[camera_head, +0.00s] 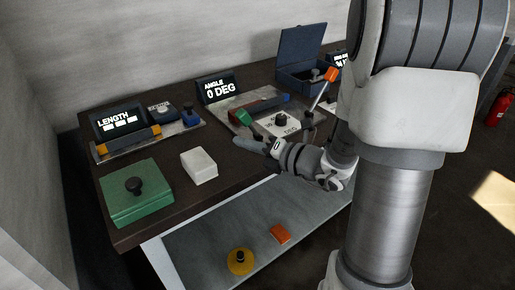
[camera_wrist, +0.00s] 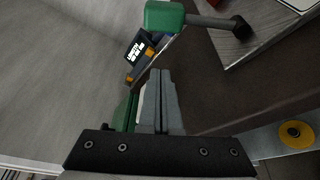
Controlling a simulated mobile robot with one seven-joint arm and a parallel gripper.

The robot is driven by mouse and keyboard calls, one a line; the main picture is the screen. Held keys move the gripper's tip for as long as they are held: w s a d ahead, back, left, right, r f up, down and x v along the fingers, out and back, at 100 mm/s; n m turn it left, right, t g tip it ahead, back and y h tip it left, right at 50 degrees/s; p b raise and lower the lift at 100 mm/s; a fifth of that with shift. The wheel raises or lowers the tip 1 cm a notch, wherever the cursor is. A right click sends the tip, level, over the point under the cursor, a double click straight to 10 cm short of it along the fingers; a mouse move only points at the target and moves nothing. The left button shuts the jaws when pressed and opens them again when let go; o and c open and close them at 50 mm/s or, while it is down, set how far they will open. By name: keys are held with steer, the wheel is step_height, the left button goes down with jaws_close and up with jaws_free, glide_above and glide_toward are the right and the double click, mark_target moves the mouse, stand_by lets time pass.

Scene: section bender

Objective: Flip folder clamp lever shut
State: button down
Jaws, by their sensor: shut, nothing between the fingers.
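The folder (camera_head: 231,104) sits on the bench below the "ANGLE 0 DEG" display. In the wrist view my fingers (camera_wrist: 160,76) are pressed together. A green block (camera_wrist: 164,16) with a dark rod and black knob (camera_wrist: 242,28) shows beyond them.
A green box (camera_head: 138,200) with a black knob and a white block (camera_head: 199,166) stand left of my gripper. The length unit (camera_head: 118,122) is behind them. An open blue box (camera_head: 302,52) stands at the back right. A yellow object (camera_head: 240,262) lies on the lower shelf.

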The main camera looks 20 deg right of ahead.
mark_target(250, 125)
steer(key=b+x, duration=0.1)
steer(key=x, duration=0.3)
steer(key=shift+f, duration=0.1)
steer(key=shift+w+d+r, duration=0.2)
steer(key=shift+d+r, duration=0.15)
steer(key=shift+d, duration=0.15)
steer(key=shift+w+d+r, duration=0.2)
steer(key=shift+d+r, duration=0.15)
steer(key=shift+d, duration=0.2)
steer(key=shift+w+d+r, duration=0.2)
steer(key=shift+d+r, duration=0.25)
steer(key=shift+d, duration=0.2)
